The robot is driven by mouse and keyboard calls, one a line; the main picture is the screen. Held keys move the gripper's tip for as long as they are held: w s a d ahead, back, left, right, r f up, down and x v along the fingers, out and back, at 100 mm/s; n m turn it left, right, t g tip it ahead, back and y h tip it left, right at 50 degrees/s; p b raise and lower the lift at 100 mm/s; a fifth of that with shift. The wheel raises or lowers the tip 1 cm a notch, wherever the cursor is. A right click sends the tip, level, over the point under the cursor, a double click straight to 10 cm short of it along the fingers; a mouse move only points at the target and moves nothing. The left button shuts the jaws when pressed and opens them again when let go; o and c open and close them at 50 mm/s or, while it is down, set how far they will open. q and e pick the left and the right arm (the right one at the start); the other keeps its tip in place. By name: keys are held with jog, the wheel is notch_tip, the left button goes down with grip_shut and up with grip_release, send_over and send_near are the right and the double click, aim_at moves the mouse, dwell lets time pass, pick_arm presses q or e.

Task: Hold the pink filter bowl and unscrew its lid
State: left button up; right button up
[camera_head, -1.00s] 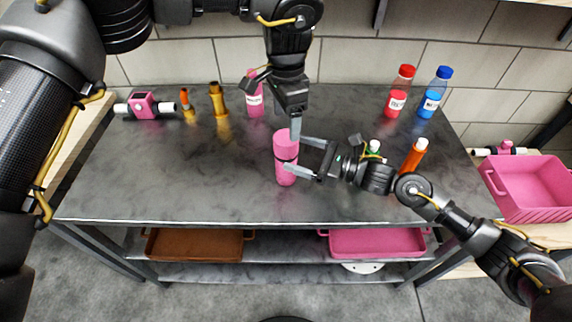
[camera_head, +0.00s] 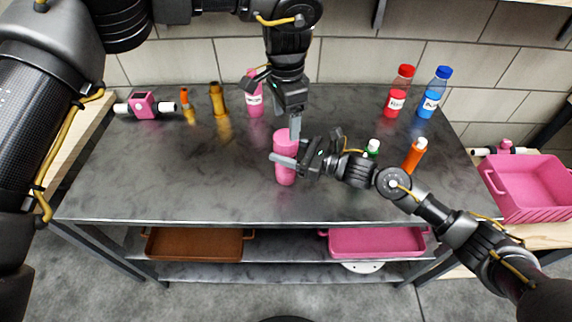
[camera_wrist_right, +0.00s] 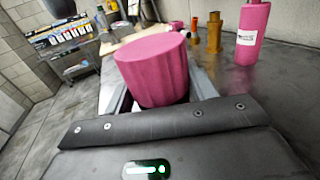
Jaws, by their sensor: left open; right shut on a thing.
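The pink filter bowl (camera_head: 286,174) stands upright near the middle of the grey table, with its pink lid (camera_head: 283,138) on top. My right gripper (camera_head: 287,160) comes in from the right and is shut on the bowl around its upper middle. In the right wrist view the pink cylinder (camera_wrist_right: 155,70) sits between the fingers. My left gripper (camera_head: 294,127) points down from above, its fingertips at the right rear edge of the lid. It is open, and one finger is partly hidden.
Behind stand a labelled pink bottle (camera_head: 254,98), amber pieces (camera_head: 218,100) and a pink filter housing (camera_head: 144,106). Red (camera_head: 397,97) and blue (camera_head: 435,97) bottles stand back right. The table's front left is clear.

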aim_at(286, 137)
grip_shut()
pick_arm(q)
jog(key=m, duration=1.8)
jog(key=shift+m, duration=0.4)
jog(key=m, duration=0.8)
jog(key=shift+f, duration=4.05)
